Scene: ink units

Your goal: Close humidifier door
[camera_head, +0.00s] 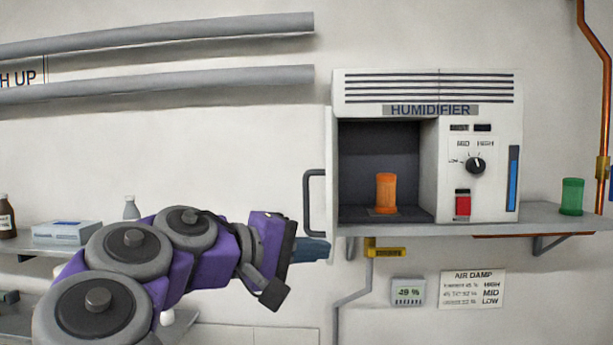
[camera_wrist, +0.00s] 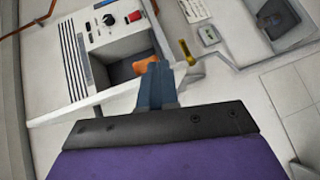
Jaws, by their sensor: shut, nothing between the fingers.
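The white humidifier (camera_head: 480,200) stands on a wall shelf, and its compartment is open at the front. Its door (camera_head: 331,165) is swung out to the left, seen nearly edge-on, with a dark handle (camera_head: 313,200) on its left side. An orange cylinder (camera_head: 386,192) stands upright inside the compartment. My gripper (camera_head: 318,250) is shut and empty, at the lower part of the door, just left of it. In the wrist view my gripper (camera_wrist: 157,85) points toward the door (camera_wrist: 95,105) edge and compartment. I cannot tell whether the fingertips touch the door.
The shelf (camera_head: 540,215) holds a green cylinder (camera_head: 571,196) at the right. A yellow item (camera_head: 386,248) sits under the shelf. A lower left shelf holds a bottle (camera_head: 6,217) and a box (camera_head: 67,232). Grey pipes (camera_head: 160,82) run along the wall above my arm.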

